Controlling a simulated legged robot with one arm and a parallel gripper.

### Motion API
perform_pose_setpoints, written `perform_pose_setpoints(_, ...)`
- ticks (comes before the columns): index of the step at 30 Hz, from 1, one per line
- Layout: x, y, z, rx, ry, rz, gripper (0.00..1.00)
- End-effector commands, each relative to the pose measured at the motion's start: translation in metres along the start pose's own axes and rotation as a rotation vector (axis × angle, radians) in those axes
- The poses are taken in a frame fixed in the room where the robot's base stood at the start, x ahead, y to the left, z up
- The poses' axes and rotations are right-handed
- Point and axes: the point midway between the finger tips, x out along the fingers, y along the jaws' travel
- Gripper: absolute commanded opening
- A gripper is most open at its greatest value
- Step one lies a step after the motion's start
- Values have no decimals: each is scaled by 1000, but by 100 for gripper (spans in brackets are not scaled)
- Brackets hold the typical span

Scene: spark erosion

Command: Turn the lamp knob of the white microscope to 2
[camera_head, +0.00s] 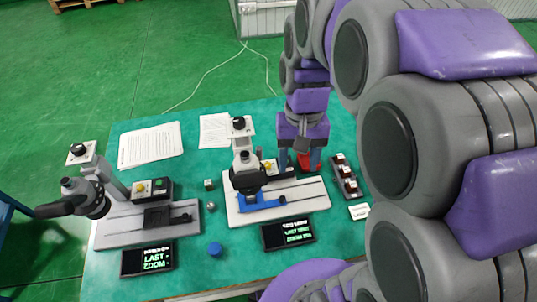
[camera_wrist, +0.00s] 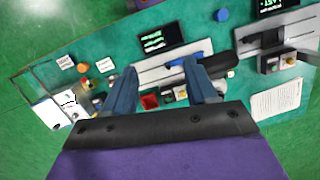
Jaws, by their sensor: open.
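The white microscope has a white base (camera_head: 310,194), a black head (camera_head: 246,178) and a blue stage part (camera_head: 262,203). It stands at the middle of the teal table. A small yellow knob (camera_head: 268,166) sits on the dark box at the rear of its base; it also shows in the wrist view (camera_wrist: 181,93). Its dial setting is too small to read. My gripper (camera_head: 300,162) is open above the rear right of this microscope. In the wrist view its two blue fingers (camera_wrist: 160,67) are spread, with the yellow knob seen between them, nearer the right finger.
A red thing (camera_wrist: 149,101) shows between my fingers. A grey microscope (camera_head: 112,226) stands at left. A dark rack (camera_head: 344,176) stands right of my gripper. A display (camera_head: 288,232), a blue cap (camera_head: 215,249) and paper sheets (camera_head: 150,145) lie on the table.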

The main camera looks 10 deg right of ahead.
Motion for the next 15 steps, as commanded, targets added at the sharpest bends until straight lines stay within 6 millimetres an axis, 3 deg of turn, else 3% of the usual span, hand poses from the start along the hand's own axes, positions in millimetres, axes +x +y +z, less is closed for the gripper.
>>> perform_pose_setpoints(3, -5, -5, -35, 32, -11, -8, 57)
perform_pose_setpoints(15, -5, -14, -143, 133, -53, -37, 57)
